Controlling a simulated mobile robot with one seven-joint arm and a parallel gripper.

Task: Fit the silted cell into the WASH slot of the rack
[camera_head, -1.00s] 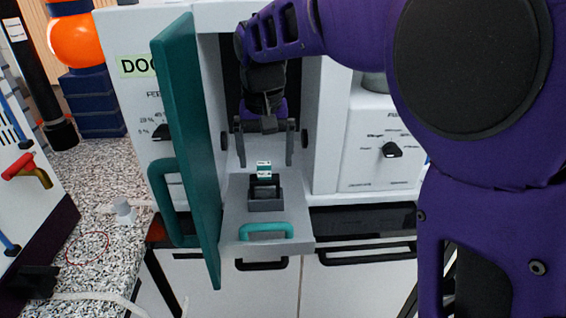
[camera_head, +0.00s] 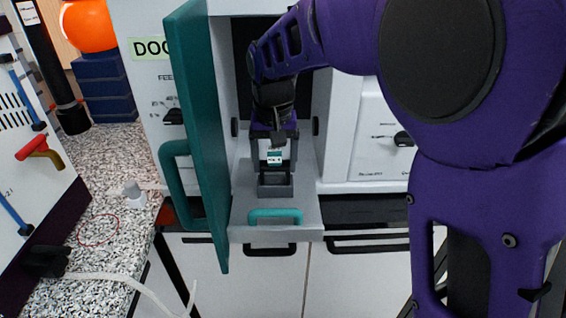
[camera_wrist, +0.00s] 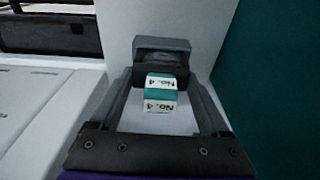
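A small cell with a teal and white label reading "No. 4" (camera_head: 274,156) sits in a dark grey holder (camera_head: 274,190) on a pulled-out grey tray with a teal handle (camera_head: 240,225). My gripper (camera_head: 275,152) is in front of the machine's open chamber, reaching down over the cell. In the wrist view, its two fingers (camera_wrist: 163,88) stand apart on either side of the cell (camera_wrist: 160,92), with a gap on each side. The far end of the cell's holder (camera_wrist: 162,45) shows beyond it. No rack or WASH slot can be made out.
A tall teal door (camera_head: 200,130) stands open just left of the tray. A white cabinet with knobs (camera_head: 365,140) is to the right. A speckled counter (camera_head: 110,175) with a pale hose and a white panel with a red-handled tap (camera_head: 38,145) lie left.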

